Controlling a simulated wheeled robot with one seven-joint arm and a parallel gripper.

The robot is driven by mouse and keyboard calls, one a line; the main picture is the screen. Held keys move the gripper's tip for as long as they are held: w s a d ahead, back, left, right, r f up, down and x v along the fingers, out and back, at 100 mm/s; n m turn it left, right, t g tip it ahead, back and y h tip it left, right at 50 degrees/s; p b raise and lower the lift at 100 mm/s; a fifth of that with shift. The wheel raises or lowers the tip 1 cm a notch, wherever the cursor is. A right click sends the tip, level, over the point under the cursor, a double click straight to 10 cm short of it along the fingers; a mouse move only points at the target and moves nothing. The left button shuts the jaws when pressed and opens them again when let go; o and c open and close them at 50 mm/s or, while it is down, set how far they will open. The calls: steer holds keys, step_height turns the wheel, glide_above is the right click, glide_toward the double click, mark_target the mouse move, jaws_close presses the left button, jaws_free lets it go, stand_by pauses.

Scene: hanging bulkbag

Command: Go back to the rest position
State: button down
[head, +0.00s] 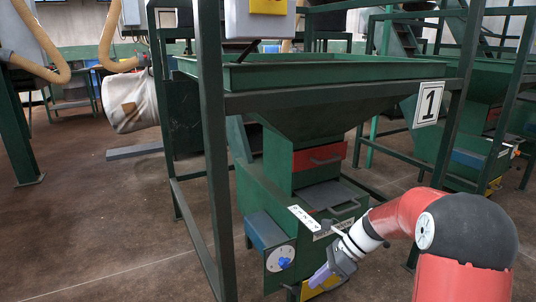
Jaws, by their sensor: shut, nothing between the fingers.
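My gripper (320,275) is at the end of my red arm, at the lower right of the head view. It points down and left, with its purple fingertips shut and empty. It is in front of the lower part of the green machine (262,190), close to a yellow panel (318,287). I cannot tell whether it touches the panel. A whitish bag (132,103) hangs at the upper left, far from my gripper.
The machine has a blue box with a round dial (281,258), a red drawer (319,158) and a green frame post (212,150). A sign with "1" (429,104) hangs on the frame. Brown floor (90,220) is clear at the left. More green machines stand at the right.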

steer(key=s+d+r+n+t+h+p, duration=0.1)
steer(key=s+r+n+t+h+p, duration=0.1)
steer(key=s+r+n, duration=0.7)
steer(key=s+d+r+n+t+h+p, duration=0.1)
steer(key=s+r+n+t+h+p, duration=0.1)
steer(key=s+r+n+t+h, duration=0.3)
steer(key=s+r+n+h, duration=0.1)
steer(key=s+r+n, duration=0.2)
steer(key=s+n, duration=0.4)
steer(key=shift+s+d+r+p, duration=0.35)
steer(key=shift+s, duration=0.85)
